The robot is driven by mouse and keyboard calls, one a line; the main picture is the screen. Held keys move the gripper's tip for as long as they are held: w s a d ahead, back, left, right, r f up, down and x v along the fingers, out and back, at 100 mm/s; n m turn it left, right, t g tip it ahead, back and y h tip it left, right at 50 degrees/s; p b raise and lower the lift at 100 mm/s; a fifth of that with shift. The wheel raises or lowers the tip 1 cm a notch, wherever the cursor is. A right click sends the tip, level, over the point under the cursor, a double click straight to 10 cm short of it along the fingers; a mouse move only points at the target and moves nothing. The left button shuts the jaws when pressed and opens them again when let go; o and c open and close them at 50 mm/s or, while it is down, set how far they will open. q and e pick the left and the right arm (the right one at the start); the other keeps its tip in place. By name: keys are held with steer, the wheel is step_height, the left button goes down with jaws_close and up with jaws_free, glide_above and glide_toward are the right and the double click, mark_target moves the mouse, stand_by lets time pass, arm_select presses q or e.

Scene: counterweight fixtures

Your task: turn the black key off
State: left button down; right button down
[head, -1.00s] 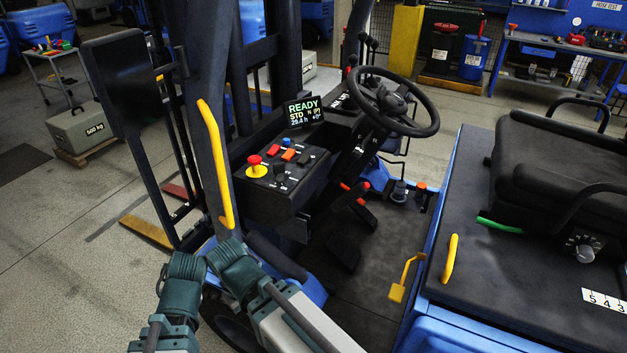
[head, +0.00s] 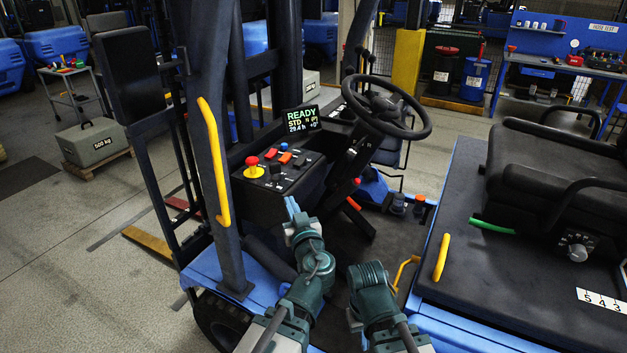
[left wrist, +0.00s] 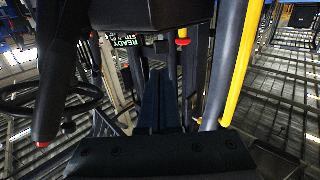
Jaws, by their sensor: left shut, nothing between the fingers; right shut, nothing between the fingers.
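The black control panel (head: 262,203) stands left of the steering wheel. A small dark round part (head: 278,177), probably the black key, sits near its front edge; its turn position is too small to tell. A red mushroom button on a yellow base (head: 253,169) is to its left. My left gripper (head: 291,204) is shut and empty, its blue fingertips just below and right of the panel's front. In the left wrist view the shut fingers (left wrist: 160,98) point toward the panel's dark underside; I cannot make out the key there.
A display reading READY (head: 302,119) stands behind the panel. A steering wheel (head: 388,105) is to the right. A yellow grab handle (head: 213,160) on a dark post is close left of the panel. A black seat (head: 535,170) is at far right.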

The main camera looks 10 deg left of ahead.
mark_target(279, 169)
arm_select(q)
steer(key=x, duration=1.4)
steer(key=shift+d, duration=0.2)
steer(key=shift+w, duration=0.15)
